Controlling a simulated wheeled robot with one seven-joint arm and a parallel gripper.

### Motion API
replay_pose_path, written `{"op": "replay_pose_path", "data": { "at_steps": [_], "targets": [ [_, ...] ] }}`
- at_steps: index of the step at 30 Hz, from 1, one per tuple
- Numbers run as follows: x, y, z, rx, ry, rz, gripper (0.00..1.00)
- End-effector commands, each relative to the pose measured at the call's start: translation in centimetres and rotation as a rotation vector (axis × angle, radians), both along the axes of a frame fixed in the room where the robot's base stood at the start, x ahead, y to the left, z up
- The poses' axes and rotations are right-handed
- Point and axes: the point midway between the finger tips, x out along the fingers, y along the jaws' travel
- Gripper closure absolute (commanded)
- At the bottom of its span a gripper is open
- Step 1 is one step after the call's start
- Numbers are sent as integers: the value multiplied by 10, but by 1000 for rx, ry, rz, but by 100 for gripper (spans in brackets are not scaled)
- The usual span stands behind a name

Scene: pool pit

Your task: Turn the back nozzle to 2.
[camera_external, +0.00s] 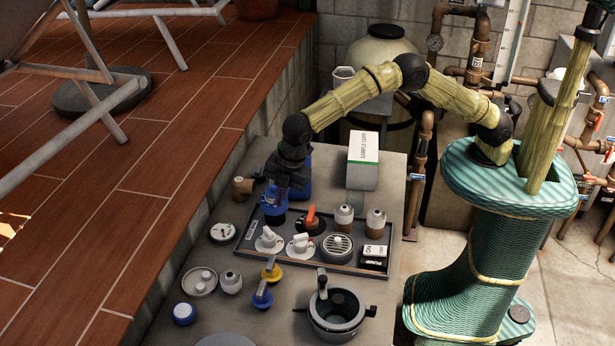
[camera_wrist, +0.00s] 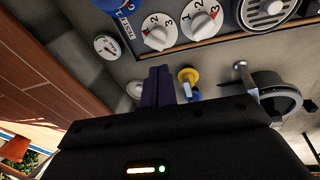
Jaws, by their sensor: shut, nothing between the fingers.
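Two white knobs on numbered white dials stand side by side on the dark tray: a left dial (camera_external: 268,241) and a right dial (camera_external: 301,246). I cannot tell which is the back nozzle. My gripper (camera_external: 288,182) is above the back left of the tray, apart from both dials. In the wrist view its dark fingers (camera_wrist: 158,82) are together and empty.
A blue part (camera_external: 270,202) stands at the tray's back left, close to my gripper. An orange-handled knob (camera_external: 311,218), a round grille (camera_external: 338,248) and an ON/OFF block (camera_external: 374,257) share the tray (camera_external: 348,270). Yellow (camera_external: 272,272) and blue valves (camera_external: 262,295) and a pot (camera_external: 337,312) stand in front.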

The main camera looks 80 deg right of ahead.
Motion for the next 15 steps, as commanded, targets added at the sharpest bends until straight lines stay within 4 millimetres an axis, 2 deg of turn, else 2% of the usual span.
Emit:
{"op": "replay_pose_path", "data": {
  "at_steps": [9,15],
  "targets": [
    [-37,-43,-13,258,55,-479,100],
    [-50,-55,-16,329,73,-624,100]
  ]
}}
